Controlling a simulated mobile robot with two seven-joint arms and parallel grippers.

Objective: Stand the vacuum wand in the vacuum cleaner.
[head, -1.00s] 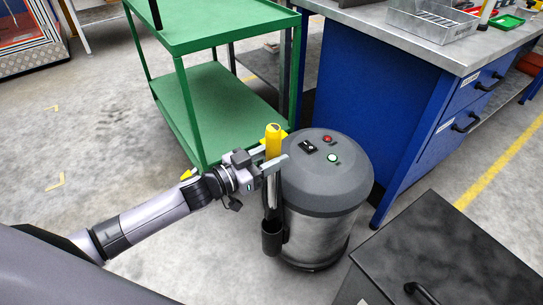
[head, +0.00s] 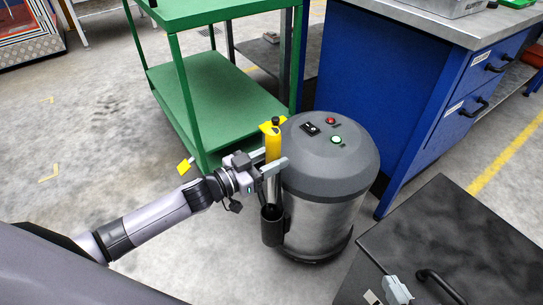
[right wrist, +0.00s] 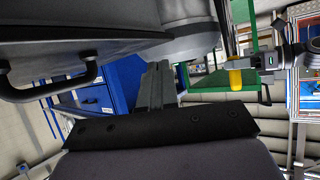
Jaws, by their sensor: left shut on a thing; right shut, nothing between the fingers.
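The vacuum cleaner (head: 325,185) is a steel drum with a grey domed lid, and it stands on the floor. A black tube-shaped holder (head: 272,232) is on its left side. The vacuum wand (head: 272,146) has a yellow handle and a metal tube. It is upright, and its lower end is hidden inside the holder. My left gripper (head: 274,170) is shut around the wand just below the yellow handle. The wand's yellow part also shows in the right wrist view (right wrist: 235,78). My right gripper (right wrist: 156,86) is shut and empty there.
A green cart (head: 215,95) stands behind and left of the cleaner. A blue workbench (head: 385,95) is close on the right. A dark cabinet (head: 450,235) with a black handle is at front right. The floor on the left is clear.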

